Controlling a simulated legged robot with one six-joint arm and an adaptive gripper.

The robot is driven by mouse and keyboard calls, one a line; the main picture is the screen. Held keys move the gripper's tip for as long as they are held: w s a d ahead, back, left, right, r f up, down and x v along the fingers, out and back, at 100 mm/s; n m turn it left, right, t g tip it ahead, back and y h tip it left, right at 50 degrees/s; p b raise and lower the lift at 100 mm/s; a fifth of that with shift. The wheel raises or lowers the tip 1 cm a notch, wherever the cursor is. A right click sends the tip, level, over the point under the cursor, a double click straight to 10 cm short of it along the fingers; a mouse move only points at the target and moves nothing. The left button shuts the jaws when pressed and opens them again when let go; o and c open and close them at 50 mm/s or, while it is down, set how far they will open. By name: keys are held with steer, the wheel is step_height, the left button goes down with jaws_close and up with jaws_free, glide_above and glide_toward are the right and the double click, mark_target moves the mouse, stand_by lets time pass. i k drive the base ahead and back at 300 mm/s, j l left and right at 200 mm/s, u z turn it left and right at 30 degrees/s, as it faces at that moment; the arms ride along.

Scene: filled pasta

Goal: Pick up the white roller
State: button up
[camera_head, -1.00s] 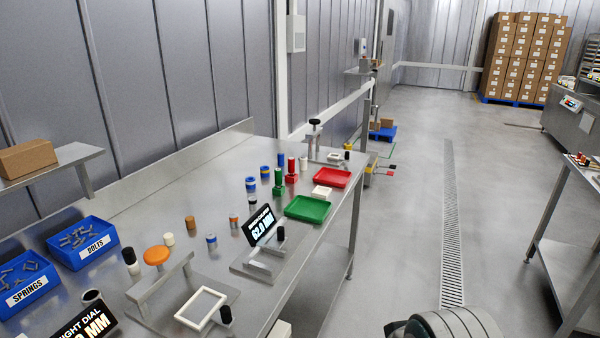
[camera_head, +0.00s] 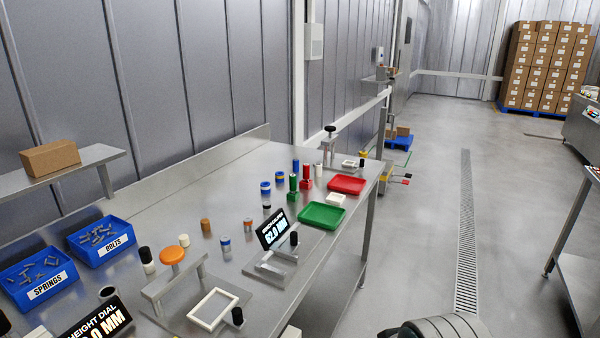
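Several small cylinders stand upright on the steel table. A short plain white roller (camera_head: 184,240) stands near the middle-left, left of an orange-brown roller (camera_head: 206,225). Another small white cylinder (camera_head: 318,170) stands at the far end beside the red parts. A white piece with a black top (camera_head: 147,259) stands left of the orange knob. I cannot tell for certain which of these is meant. My gripper's fingers are not in view; only a grey rounded part, likely of my arm, shows at the bottom edge.
Blue bins of springs (camera_head: 39,281) and bolts (camera_head: 101,240) sit at the left. A press with an orange knob (camera_head: 172,256), a gauge reading 62.0 MM (camera_head: 271,230), a green tray (camera_head: 323,215) and a red tray (camera_head: 346,185) share the table. The floor (camera_head: 420,220) to its right is clear.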

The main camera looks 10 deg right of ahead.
mark_target(318, 170)
steer(key=i+l+u, duration=0.25)
steer(key=u, duration=0.2)
steer(key=i+l+u, duration=0.2)
steer(key=l+u, duration=0.25)
steer(key=i+l+u, duration=0.1)
steer(key=l, duration=0.25)
steer(key=i+l+u, duration=0.1)
steer(key=l, duration=0.25)
steer(key=i+l+u, duration=0.1)
steer(key=l, duration=0.25)
steer(key=i+l+u, duration=0.1)
steer(key=l, duration=0.3)
steer(key=i+l+u, duration=0.1)
steer(key=l, duration=0.3)
steer(key=i+l, duration=0.1)
steer(key=l, duration=0.3)
steer(key=i+l, duration=0.1)
steer(key=l, duration=0.35)
steer(key=i+l, duration=0.1)
steer(key=l, duration=0.3)
steer(key=i+l, duration=0.1)
steer(key=l, duration=0.3)
steer(key=i+l, duration=0.15)
steer(key=l, duration=0.25)
steer(key=i+l, duration=0.1)
steer(key=l, duration=0.35)
steer(key=u, duration=0.05)
